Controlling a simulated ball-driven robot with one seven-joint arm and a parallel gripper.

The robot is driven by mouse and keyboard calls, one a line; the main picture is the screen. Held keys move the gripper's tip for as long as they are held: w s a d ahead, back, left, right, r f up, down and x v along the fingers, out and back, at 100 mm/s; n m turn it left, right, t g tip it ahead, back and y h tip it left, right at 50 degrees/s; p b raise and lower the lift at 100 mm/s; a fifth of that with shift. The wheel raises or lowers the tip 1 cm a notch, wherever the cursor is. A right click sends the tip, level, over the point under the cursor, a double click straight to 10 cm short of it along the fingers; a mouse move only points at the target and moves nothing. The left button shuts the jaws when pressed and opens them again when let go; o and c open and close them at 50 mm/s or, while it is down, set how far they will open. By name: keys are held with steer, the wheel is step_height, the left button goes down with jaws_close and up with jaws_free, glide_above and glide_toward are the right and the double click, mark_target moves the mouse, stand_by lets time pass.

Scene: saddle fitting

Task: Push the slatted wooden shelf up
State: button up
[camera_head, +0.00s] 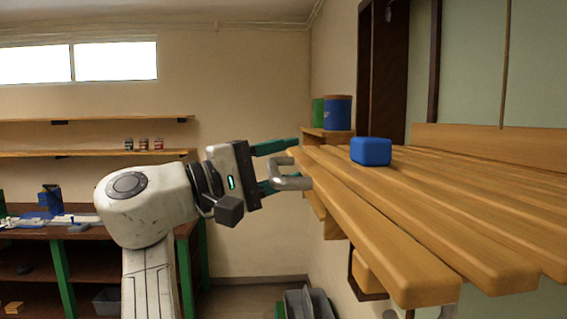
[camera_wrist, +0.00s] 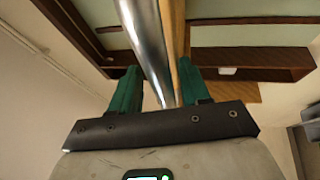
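The slatted wooden shelf (camera_head: 440,215) fills the right side of the head view, with several long planks sloping toward the camera. A grey metal handle (camera_head: 294,183) sticks out at its far left end. My gripper (camera_head: 285,165) is at this handle, with one green finger above it and one lower down. In the wrist view, the metal bar of the handle (camera_wrist: 148,45) and a wooden edge lie between the two parted fingers (camera_wrist: 158,72). The fingers look open around the bar; a gap shows on the left. A blue block (camera_head: 371,151) rests on the shelf top.
A blue can (camera_head: 337,112) and a green can (camera_head: 318,112) stand on a small wooden wall shelf behind. A workbench (camera_head: 75,230) stands at the left, under wall shelves (camera_head: 85,153). Grey bins (camera_head: 308,302) sit on the floor below.

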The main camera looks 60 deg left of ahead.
steer(key=shift+s, duration=0.1)
steer(key=shift+s+f, duration=0.1)
steer(key=shift+s, duration=0.2)
steer(key=s+f+b, duration=0.1)
steer(key=s+b, duration=0.3)
steer(key=s, duration=0.5)
steer(key=shift+s+f, duration=0.35)
steer(key=shift+s, duration=0.05)
